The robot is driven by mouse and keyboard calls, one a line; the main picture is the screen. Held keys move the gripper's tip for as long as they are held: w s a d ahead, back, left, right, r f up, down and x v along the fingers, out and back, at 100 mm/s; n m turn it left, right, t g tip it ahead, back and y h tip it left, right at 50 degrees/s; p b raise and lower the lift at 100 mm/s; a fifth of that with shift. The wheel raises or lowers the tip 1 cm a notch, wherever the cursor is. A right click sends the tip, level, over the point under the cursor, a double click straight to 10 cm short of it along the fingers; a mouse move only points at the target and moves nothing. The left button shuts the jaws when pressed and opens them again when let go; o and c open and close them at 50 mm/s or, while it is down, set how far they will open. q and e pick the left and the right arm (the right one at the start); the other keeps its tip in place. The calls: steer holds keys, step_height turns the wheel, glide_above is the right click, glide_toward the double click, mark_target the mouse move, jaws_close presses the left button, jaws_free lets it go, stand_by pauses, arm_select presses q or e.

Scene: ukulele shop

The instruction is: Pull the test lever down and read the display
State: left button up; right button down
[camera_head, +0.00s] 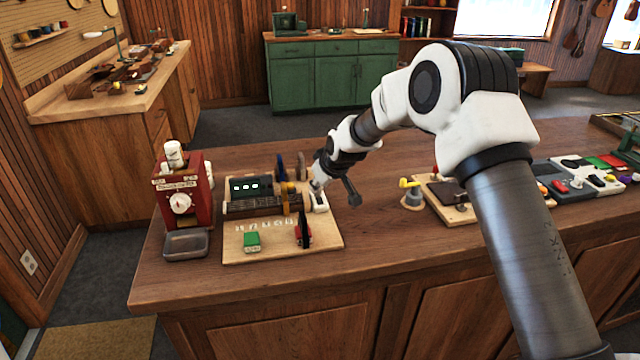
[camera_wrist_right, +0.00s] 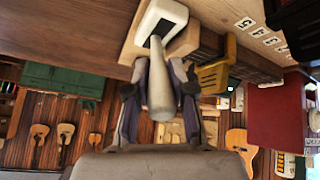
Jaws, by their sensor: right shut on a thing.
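The test board (camera_head: 275,254) lies on the wooden counter at left. A dark display (camera_head: 250,188) with lit pale-green characters stands at its back; they are too small to read. The test lever (camera_wrist_right: 160,85) is a grey rod rising from a white housing (camera_wrist_right: 165,20) on the board's edge; this housing also shows in the head view (camera_head: 319,203). My right gripper (camera_wrist_right: 160,105) is shut on the lever, one finger on each side of the rod. In the head view my right gripper (camera_head: 317,184) covers most of the lever. My left gripper is out of view.
A red machine (camera_head: 187,197) with a dial and a grey tray (camera_head: 186,244) stand left of the board. A green block (camera_head: 252,241) and a red-and-black piece (camera_head: 303,231) sit on the board. A yellow-topped grey piece (camera_head: 411,194) stands to the right, with bare counter between.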

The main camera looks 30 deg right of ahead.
steer(key=shift+s+a+f, duration=0.1)
steer(key=shift+s+f, duration=0.2)
steer(key=shift+f, duration=0.2)
steer(key=c, duration=1)
jaws_free()
steer(key=shift+c, duration=0.2)
steer(key=shift+w+a+r, duration=0.1)
steer(key=shift+a+r, duration=0.05)
steer(key=shift+r, duration=0.15)
steer(key=v, duration=1.2)
steer(key=shift+w+a, duration=0.1)
